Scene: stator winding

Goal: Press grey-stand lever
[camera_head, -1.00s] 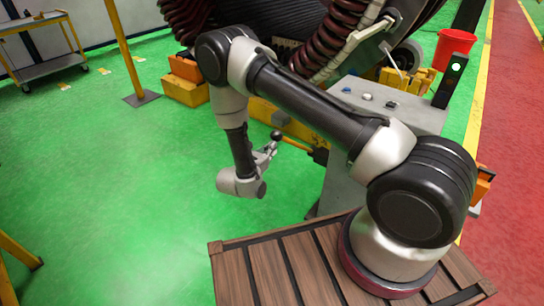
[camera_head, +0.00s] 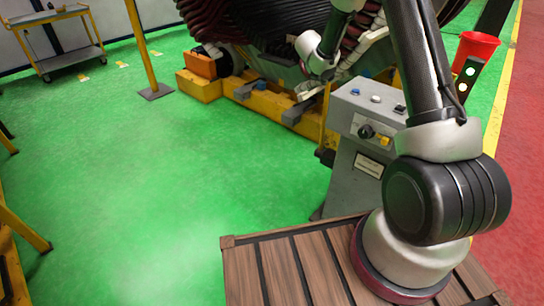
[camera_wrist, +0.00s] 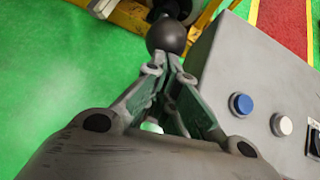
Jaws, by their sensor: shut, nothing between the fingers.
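The grey stand (camera_head: 350,165) is right of centre in the head view, and its top fills the right of the wrist view (camera_wrist: 262,70). Its lever shaft (camera_head: 325,112) appears as a thin yellow-orange bar standing nearly upright at the stand's left side. A black ball knob (camera_wrist: 166,36) is just beyond my fingertips in the wrist view. My gripper (camera_wrist: 168,60) is shut and empty, with its tips at or very near the ball; contact is not certain. In the head view my wrist is by the upper end of the shaft, where the knob is hard to make out.
The stand top has a blue button (camera_wrist: 241,104) and a white button (camera_wrist: 281,125). The large coil-wound stator (camera_head: 270,20) is behind. A yellow frame (camera_head: 262,98) lies at its base. A red bucket (camera_head: 475,48) is at right.

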